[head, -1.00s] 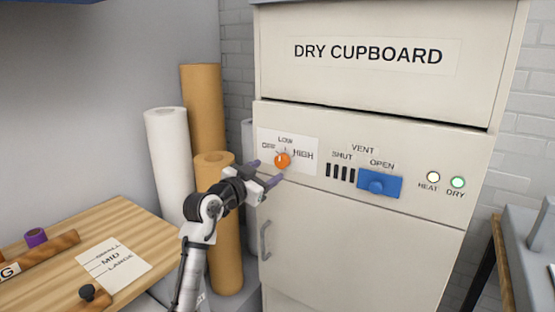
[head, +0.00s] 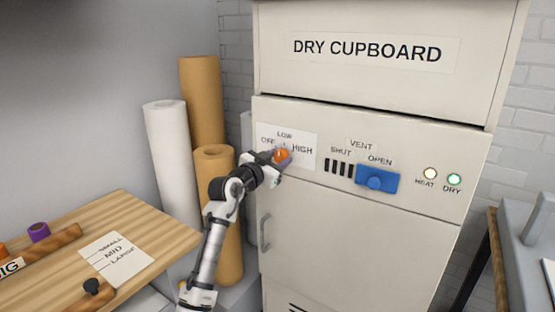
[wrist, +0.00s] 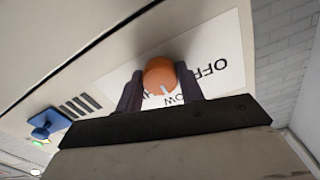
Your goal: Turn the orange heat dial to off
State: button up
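The orange heat dial (head: 281,155) sits on a white label on the dry cupboard's front panel (head: 330,205). The label reads OFF, LOW and HIGH. In the wrist view, which is turned over, the dial (wrist: 159,73) shows a white pointer mark towards the word LOW. My gripper (head: 279,158) is at the dial. In the wrist view its two dark fingers (wrist: 160,80) stand on either side of the dial, close against its sides, and look shut on it. The gripper partly hides the label.
A blue vent slider (head: 377,180) sticks out right of the dial, at OPEN. The HEAT lamp (head: 430,173) and green DRY lamp (head: 454,179) are further right. Paper rolls (head: 215,190) stand left of the cupboard, and a wooden table (head: 150,225) is at front left.

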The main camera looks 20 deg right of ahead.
jog(key=c, duration=0.3)
jog(key=shift+n, duration=0.3)
jog(key=n+p, duration=0.1)
jog(key=n, duration=0.3)
jog(key=shift+d, duration=0.1)
jog(key=n+p, duration=0.1)
jog(key=n, duration=0.3)
jog(key=shift+s, duration=0.1)
jog(key=shift+n+p, duration=0.9)
jog(key=shift+n, duration=0.8)
jog(key=o, duration=1)
